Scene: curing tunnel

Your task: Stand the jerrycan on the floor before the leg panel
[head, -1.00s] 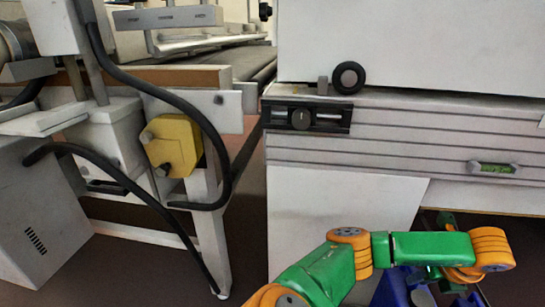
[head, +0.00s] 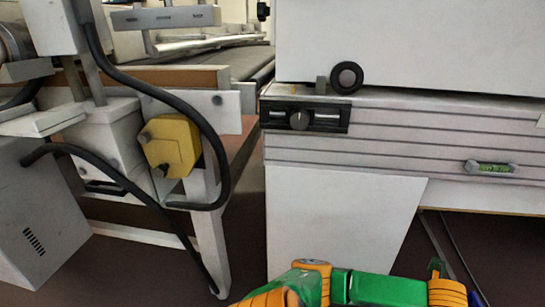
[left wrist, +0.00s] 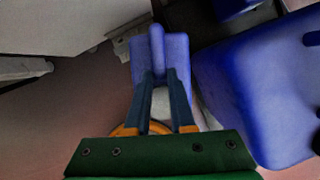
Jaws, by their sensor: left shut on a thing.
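The white leg panel (head: 335,220) stands under the machine's side in the head view, its lower part partly behind my green and orange left arm. In the left wrist view my left gripper (left wrist: 158,82) is shut on a blue ridged part, which I take for the jerrycan (left wrist: 178,52). A larger blue body (left wrist: 255,95) fills the right of that view; I cannot tell whether it is joined to the held part. The jerrycan's base is hidden, so I cannot tell whether it touches the floor. My right gripper is not in view.
Brown floor (left wrist: 55,115) lies open on the left of the wrist view. In the head view a grey machine with a yellow box (head: 171,145) and black hoses stands left of the panel. A green level vial (head: 491,168) is on the machine's side rail.

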